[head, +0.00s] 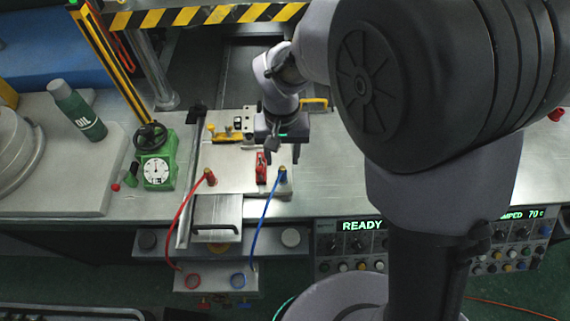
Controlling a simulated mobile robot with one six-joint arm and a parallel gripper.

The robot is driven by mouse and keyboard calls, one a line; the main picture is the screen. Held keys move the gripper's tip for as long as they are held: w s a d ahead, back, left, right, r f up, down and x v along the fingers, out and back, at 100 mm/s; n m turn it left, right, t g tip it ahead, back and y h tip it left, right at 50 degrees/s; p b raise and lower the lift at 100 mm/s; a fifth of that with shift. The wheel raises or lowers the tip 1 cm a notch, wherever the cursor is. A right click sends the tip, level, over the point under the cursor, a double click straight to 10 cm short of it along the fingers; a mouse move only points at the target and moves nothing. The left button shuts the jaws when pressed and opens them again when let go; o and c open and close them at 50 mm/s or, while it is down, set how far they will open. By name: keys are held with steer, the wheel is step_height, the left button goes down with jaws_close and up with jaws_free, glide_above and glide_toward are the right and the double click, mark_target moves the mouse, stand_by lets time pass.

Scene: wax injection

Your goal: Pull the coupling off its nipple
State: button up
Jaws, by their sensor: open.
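The left coupling (210,175) carries a red hose (181,222), and the right coupling (283,174) carries a blue hose (264,217). The nipples under them are hidden. My gripper (282,157) is open, with its dark fingers pointing down just above or behind the right coupling in the picture. I cannot tell whether the fingers touch it. No thing shows between the fingers.
A red clamp-like part (261,168) stands close left of the right coupling. A green gauge unit with a handwheel (157,168) and an oil bottle (77,109) are at the left. A striped barrier (204,16) spans the back.

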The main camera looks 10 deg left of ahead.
mark_target(283, 168)
step_height(283, 168, down, 9)
steer(key=b, duration=0.7)
stand_by(0.9)
jaws_close()
stand_by(1.1)
steer(key=shift+r, duration=0.2)
steer(key=shift+r+p, duration=2.55)
steer(key=shift+r, duration=0.3)
